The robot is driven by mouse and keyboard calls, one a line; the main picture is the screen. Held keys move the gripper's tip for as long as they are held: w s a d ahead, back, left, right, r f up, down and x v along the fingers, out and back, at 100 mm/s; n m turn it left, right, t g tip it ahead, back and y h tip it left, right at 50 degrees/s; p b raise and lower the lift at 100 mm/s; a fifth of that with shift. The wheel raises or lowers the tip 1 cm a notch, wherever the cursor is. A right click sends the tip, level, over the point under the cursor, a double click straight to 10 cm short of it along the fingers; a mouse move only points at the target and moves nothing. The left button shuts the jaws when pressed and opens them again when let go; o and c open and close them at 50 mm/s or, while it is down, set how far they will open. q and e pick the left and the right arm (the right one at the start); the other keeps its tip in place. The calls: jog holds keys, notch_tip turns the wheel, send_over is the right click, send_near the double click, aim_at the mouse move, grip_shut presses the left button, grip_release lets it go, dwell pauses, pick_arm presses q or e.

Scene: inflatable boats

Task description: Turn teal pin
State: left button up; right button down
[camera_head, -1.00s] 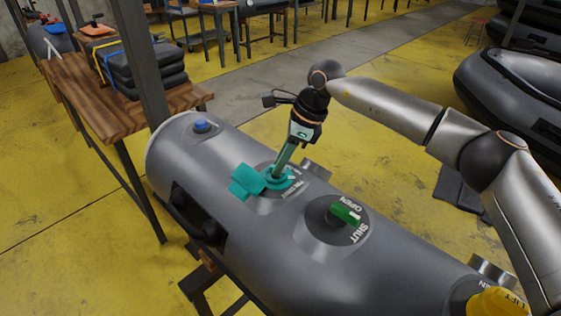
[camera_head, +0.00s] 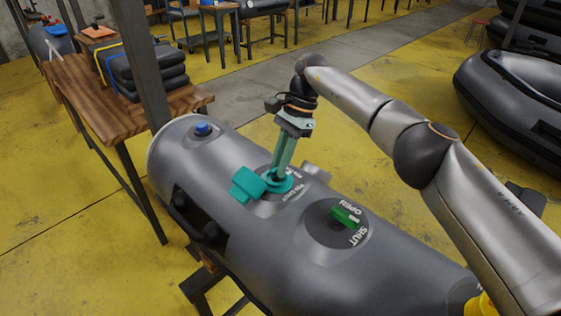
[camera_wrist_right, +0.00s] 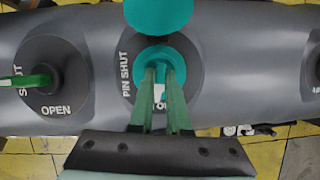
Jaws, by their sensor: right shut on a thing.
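The teal pin (camera_head: 281,182) stands in a round grey plate (camera_head: 268,194) on top of a grey inflatable tube (camera_head: 240,210). A teal cap (camera_head: 246,186) lies beside it on the left. In the right wrist view the teal pin (camera_wrist_right: 160,94) sits between my green fingers, below the teal cap (camera_wrist_right: 158,12); the plate reads "PIN SHUT". My right gripper (camera_head: 279,178) reaches down from above and is shut on the pin; its fingertips (camera_wrist_right: 161,74) partly hide it. My left gripper is in neither view.
A green valve handle (camera_head: 346,214) marked OPEN and SHUT is on the tube to the right. A blue knob (camera_head: 202,128) is at its far left end. A wooden table (camera_head: 120,105) with folded dark boats stands left. Another boat (camera_head: 515,95) is at right.

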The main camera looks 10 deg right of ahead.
jog(key=shift+n+g+h, duration=0.3)
jog(key=shift+n, duration=0.6)
jog(key=c, duration=0.9)
grip_release()
